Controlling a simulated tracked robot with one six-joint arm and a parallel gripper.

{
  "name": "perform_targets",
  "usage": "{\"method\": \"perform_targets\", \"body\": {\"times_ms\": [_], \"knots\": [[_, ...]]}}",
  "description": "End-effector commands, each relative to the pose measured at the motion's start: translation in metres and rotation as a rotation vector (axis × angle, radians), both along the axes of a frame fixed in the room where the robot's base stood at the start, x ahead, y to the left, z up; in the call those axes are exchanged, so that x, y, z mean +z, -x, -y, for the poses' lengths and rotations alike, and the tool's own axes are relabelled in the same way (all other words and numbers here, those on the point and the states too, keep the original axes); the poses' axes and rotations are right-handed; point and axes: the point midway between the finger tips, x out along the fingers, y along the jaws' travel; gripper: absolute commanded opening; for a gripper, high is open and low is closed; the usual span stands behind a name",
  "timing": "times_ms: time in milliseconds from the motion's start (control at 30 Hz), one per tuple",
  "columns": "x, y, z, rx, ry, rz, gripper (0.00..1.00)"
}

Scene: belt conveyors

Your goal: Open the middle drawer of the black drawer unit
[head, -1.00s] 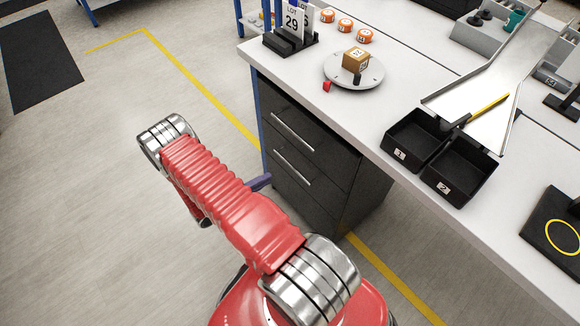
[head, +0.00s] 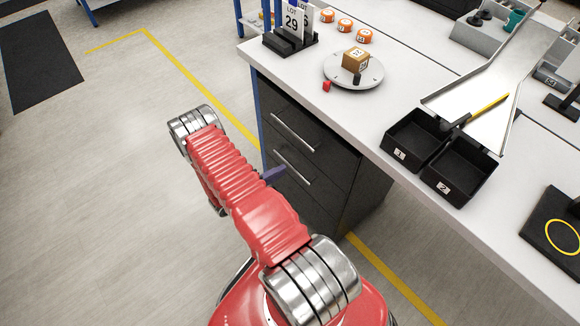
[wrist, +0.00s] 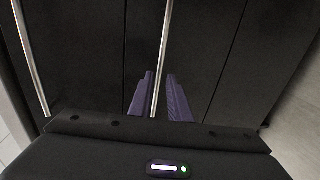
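The black drawer unit (head: 325,180) stands under the workbench, and its drawers look shut. The top drawer has a silver bar handle (head: 295,132). The middle drawer (wrist: 135,40) has a similar handle (head: 293,167) below it. In the wrist view the middle handle (wrist: 163,50) runs between the two purple fingers of my gripper (wrist: 160,75). The fingers are apart, one on each side of the bar, and I see no contact. In the head view my gripper (head: 273,174) is at the front of the middle drawer, partly hidden by my red arm. The lower drawer is partly hidden.
The workbench top (head: 385,100) overhangs the unit. It carries a round grey plate (head: 372,82) with a cardboard box, two black bins (head: 415,140), a metal chute (head: 500,75) and a card stand (head: 290,42). The floor left of the unit is clear.

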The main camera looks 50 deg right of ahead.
Motion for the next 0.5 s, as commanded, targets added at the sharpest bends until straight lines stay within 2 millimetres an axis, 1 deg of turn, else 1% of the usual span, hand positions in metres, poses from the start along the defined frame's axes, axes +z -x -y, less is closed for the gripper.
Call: {"method": "perform_targets", "body": {"times_ms": [33,300,500], "knots": [[-0.002,0.003,0.008,-0.003,0.000,0.000,0.17],[-0.009,0.010,0.042,-0.003,0.000,0.000,0.17],[-0.012,0.013,0.059,-0.001,0.000,0.001,0.17]]}}
